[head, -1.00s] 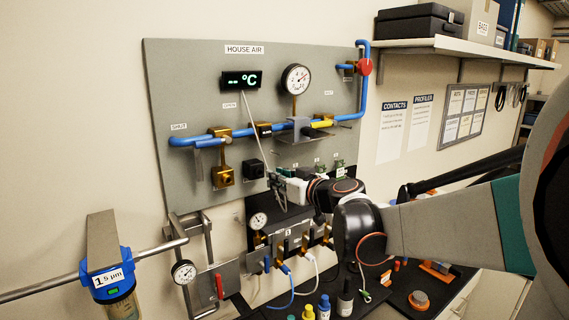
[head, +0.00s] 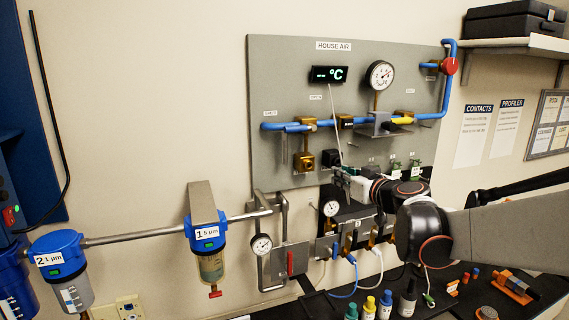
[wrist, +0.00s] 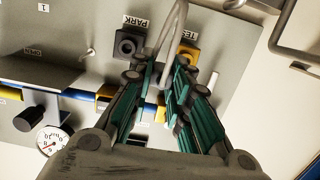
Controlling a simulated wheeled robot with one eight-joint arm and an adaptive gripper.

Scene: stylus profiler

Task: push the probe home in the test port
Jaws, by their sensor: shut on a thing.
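My gripper (wrist: 167,78) is shut, with the grey cable (wrist: 173,28) of the probe running between its fingertips. The probe body is mostly hidden by the fingers. In the head view my gripper (head: 345,180) is below and right of the ports, in front of the panel. The brass test port (wrist: 187,52) is just right of the fingertips in the wrist view, and the black park port (wrist: 127,43) is to their left. The head view shows the brass port (head: 303,160) left of the black one (head: 331,157). No probe is visible in either port. The display (head: 329,74) shows dashes and °C.
A blue pipe (head: 275,127) with valves crosses the panel (head: 280,75) above the ports. A lower manifold with gauge (head: 331,208) and hoses lies under my gripper. Bottles (head: 385,302) stand on the bench. Filters (head: 205,235) hang at left.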

